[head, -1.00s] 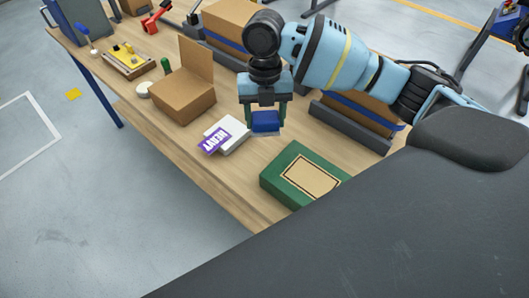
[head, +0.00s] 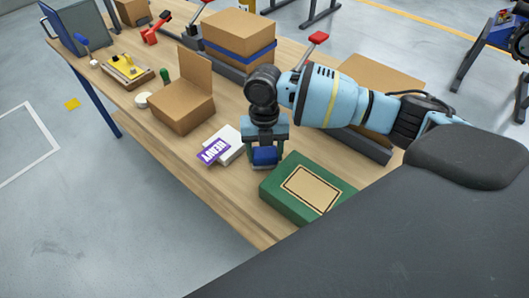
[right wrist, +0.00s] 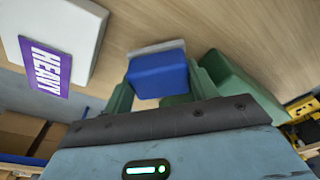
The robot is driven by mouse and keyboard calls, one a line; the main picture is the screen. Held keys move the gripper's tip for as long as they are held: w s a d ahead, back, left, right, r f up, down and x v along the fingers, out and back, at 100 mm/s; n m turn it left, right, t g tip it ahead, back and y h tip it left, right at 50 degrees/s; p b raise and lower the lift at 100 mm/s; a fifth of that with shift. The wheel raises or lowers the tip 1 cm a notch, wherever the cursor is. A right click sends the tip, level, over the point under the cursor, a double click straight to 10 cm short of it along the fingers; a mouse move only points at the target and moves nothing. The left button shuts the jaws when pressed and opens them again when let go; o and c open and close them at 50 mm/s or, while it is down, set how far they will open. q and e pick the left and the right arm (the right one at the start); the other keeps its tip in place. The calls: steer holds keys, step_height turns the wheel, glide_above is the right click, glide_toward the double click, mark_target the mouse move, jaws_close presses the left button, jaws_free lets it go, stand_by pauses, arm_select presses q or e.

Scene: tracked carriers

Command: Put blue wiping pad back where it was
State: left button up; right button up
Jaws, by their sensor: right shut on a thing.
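The blue wiping pad (head: 265,156) is between the fingers of my right gripper (head: 265,158), which is shut on it. In the head view it is low, at or just above the wooden table, between a white box and a green box; I cannot tell whether it touches the table. In the right wrist view the blue pad (right wrist: 158,75) shows a pale underside edge between the green fingers (right wrist: 158,86). My left gripper is not in view.
A white box (head: 232,141) with a purple HEAVY label (head: 213,151) lies just left of the pad. A green box (head: 278,186) lies close on the right. An open cardboard box (head: 181,112) stands further left. Bare wood (head: 215,182) lies in front.

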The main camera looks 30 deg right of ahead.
steer(key=shift+f, duration=0.5)
steer(key=o, duration=1.1)
steer(key=r, duration=0.4)
steer(key=w+r, duration=0.1)
steer(key=r, duration=0.7)
steer(key=shift+w+d+r+p, duration=0.1)
steer(key=shift+w+d+p, duration=0.2)
steer(key=shift+d, duration=0.05)
